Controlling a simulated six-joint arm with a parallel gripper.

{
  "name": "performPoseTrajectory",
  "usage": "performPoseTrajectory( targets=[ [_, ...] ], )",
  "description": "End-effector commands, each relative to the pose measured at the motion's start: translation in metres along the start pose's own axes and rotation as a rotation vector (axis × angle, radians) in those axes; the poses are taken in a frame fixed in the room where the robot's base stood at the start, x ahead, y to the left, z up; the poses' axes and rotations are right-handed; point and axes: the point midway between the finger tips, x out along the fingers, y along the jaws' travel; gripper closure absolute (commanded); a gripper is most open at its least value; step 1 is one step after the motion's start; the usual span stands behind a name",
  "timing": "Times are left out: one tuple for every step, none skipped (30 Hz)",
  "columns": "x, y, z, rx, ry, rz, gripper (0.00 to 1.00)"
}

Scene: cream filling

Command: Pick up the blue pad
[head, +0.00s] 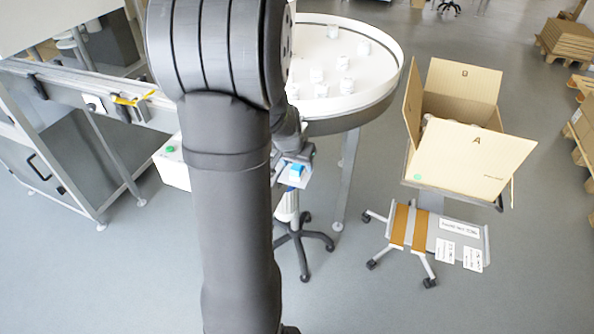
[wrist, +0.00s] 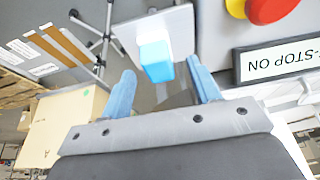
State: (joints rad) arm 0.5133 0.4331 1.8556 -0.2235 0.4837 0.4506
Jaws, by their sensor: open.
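The blue pad (wrist: 158,68) is a small light-blue block with a whitish top part, resting on a grey plate (wrist: 182,22) in the wrist view. It also shows in the head view (head: 297,171), small, on a little stand just right of my arm. My gripper (wrist: 161,70) is open, with one blue finger on each side of the pad in the wrist picture. Gaps show between the pad and both fingers, and nothing is held. How far the fingertips are above the pad is hard to tell. My arm mostly hides the gripper in the head view.
A red and yellow emergency-stop button (wrist: 268,8) with a label (wrist: 280,58) is close by. A round white table (head: 385,90) with several white jars stands behind. An open cardboard box (head: 470,165) is to the right, above a stand with labels (head: 458,227). A machine frame is left.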

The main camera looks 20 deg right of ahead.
Motion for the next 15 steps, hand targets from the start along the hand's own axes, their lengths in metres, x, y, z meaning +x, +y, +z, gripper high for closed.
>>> performPoseTrajectory(
  targets=[
    [0.007,0.0,0.001,0.0,-0.003,0.001,0.44],
    [0.01,0.0,0.0,0.0,-0.001,0.0,0.44],
    [0.013,0.0,0.0,0.0,-0.001,0.0,0.44],
    [0.015,0.0,0.0,0.0,-0.001,0.0,0.44],
    [0.017,0.0,0.0,0.0,-0.001,0.0,0.44],
    [0.018,0.0,0.0,0.0,-0.001,0.0,0.44],
    [0.019,0.0,0.0,0.0,0.0,-0.001,0.44],
    [0.019,0.0,0.0,0.0,0.0,-0.001,0.44],
    [0.019,0.0,0.0,0.0,0.001,-0.001,0.44],
    [0.019,0.0,0.0,0.0,0.001,-0.001,0.44],
    [0.019,0.0,0.0,0.0,0.001,-0.001,0.44],
    [0.019,0.0,0.0,0.0,0.001,-0.001,0.44],
    [0.019,0.0,0.0,0.0,0.001,-0.001,0.44],
    [0.019,0.0,0.0,0.0,0.001,-0.001,0.46],
    [0.019,0.0,0.0,0.0,0.001,-0.001,0.53]
  ],
)
